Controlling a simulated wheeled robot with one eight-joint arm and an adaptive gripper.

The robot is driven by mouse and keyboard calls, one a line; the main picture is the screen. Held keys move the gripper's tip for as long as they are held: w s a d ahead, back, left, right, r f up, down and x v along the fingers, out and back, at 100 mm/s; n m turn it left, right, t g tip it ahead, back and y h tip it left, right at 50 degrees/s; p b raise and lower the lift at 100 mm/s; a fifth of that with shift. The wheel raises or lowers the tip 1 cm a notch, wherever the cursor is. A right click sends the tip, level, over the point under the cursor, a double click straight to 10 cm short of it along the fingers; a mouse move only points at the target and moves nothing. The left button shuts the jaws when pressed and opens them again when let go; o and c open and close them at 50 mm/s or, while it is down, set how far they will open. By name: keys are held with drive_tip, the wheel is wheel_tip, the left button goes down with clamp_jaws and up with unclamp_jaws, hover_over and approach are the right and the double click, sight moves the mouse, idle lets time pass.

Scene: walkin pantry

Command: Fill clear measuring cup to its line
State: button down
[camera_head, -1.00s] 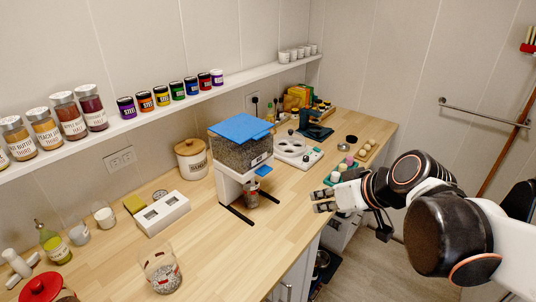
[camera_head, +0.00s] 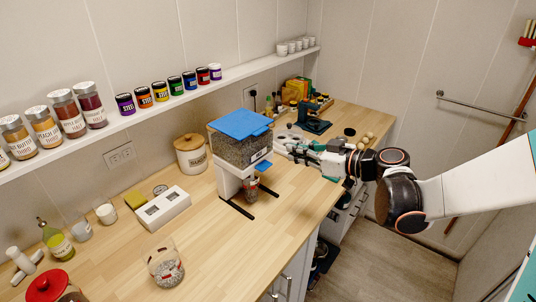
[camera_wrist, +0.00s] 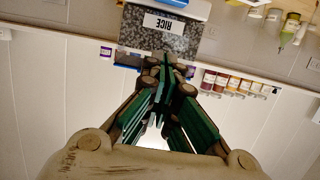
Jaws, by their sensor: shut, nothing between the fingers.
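The dispenser (camera_head: 240,150) has a blue lid, a clear bin of grains and a white stand; its RICE label shows upside down in the wrist view (camera_wrist: 166,24). A small blue part (camera_head: 263,166) sticks out at its front. A small clear cup (camera_head: 251,189) stands under the spout; its fill level is too small to read. A larger clear cup (camera_head: 165,268) with pale grains stands at the front of the counter. I cannot tell which is the measuring cup. My gripper (camera_head: 284,147) is shut and empty, pointing at the dispenser's front; its fingers also show in the wrist view (camera_wrist: 166,70).
A white box with two openings (camera_head: 163,207) and a lidded canister (camera_head: 191,155) stand left of the dispenser. A red-lidded jar (camera_head: 50,287) is at the front left. The counter (camera_head: 215,245) is clear in front of the dispenser. Jars line the wall shelf (camera_head: 150,108).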

idle(0.3)
drive_tip(key=b, duration=0.2)
hover_over(260, 163)
drive_tip(key=f+v, duration=0.1)
drive_tip(key=v, duration=0.2)
wheel_tip(260, 163, down, 2)
drive_tip(key=shift+f, duration=0.2)
wheel_tip(260, 163, down, 3)
drive_tip(key=shift+d+r+b, duration=0.15)
drive_tip(key=shift+r+b, duration=0.1)
drive_tip(key=shift+b, duration=0.25)
drive_tip(key=shift+f, duration=0.65)
wheel_tip(260, 163, down, 2)
drive_tip(key=shift+s+f+b, duration=0.1)
drive_tip(key=shift+b, duration=0.95)
drive_tip(key=shift+s+f, duration=0.1)
drive_tip(key=shift+s, duration=0.05)
